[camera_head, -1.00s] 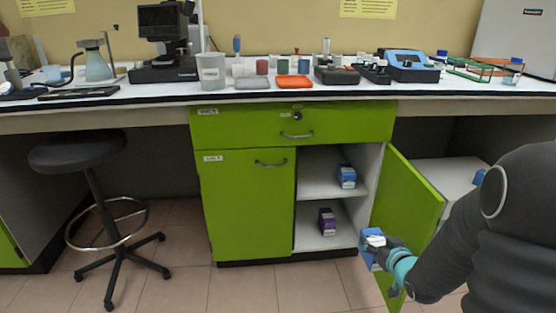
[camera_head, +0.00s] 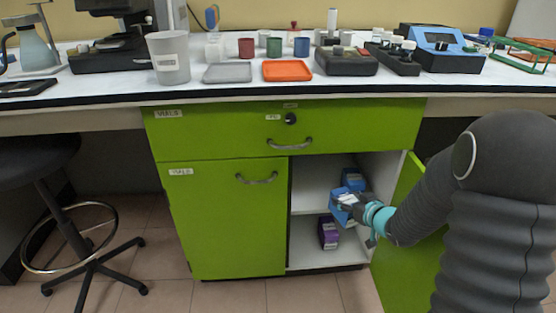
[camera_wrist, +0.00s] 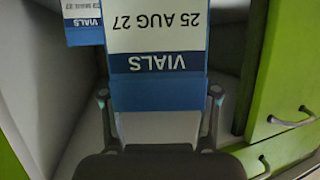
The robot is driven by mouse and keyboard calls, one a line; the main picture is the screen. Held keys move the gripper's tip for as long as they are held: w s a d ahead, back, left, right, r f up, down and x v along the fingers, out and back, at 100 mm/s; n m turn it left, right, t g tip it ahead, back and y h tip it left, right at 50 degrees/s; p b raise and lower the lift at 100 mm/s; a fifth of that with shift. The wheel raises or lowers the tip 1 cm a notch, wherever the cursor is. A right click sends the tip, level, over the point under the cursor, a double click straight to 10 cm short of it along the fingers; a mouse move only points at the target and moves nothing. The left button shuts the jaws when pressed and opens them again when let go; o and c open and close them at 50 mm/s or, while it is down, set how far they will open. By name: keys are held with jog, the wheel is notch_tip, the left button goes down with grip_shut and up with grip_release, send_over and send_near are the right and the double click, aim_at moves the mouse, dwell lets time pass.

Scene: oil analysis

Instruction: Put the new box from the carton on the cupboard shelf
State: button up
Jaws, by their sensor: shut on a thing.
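My gripper (camera_head: 357,204) is shut on a blue and white box (camera_head: 342,210) in front of the open right side of the green cupboard. In the wrist view the held box (camera_wrist: 157,38) reads "VIALS" and "25 AUG 27", upside down. Another blue box (camera_head: 352,179) stands on the upper cupboard shelf (camera_head: 306,190), behind the held one and partly hidden by it. In the wrist view this box (camera_wrist: 82,22) shows at the upper left, its label ending in "27". I cannot tell whether the held box touches the shelf.
A purple box (camera_head: 328,233) stands in the lower compartment. The open green door (camera_head: 398,245) is at the right, close to my arm. The left door (camera_head: 225,220) is shut. A black stool (camera_head: 70,210) stands at the left. Bare shelf shows left of the boxes.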

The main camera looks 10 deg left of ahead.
aim_at(337, 195)
jog(key=shift+n+g+y, duration=0.4)
jog(key=shift+n+y, duration=0.2)
jog(key=a, duration=0.1)
jog(key=w+a, duration=0.2)
jog(key=a, duration=0.1)
jog(key=shift+w+a+f, duration=0.1)
jog(key=shift+w+f, duration=0.05)
jog(key=shift+w+r+x, duration=0.15)
jog(key=shift+r+x, duration=0.25)
jog(key=shift+x, duration=2.25)
jog(key=shift+w+r+x, duration=0.15)
jog(key=shift+r+x, duration=0.25)
jog(key=shift+x, duration=2.25)
jog(key=shift+w+r+x, duration=0.15)
jog(key=shift+r+x, duration=0.25)
jog(key=shift+x, duration=2.25)
jog(key=shift+a, duration=0.2)
jog(key=shift+f, duration=0.15)
jog(key=o, duration=1.4)
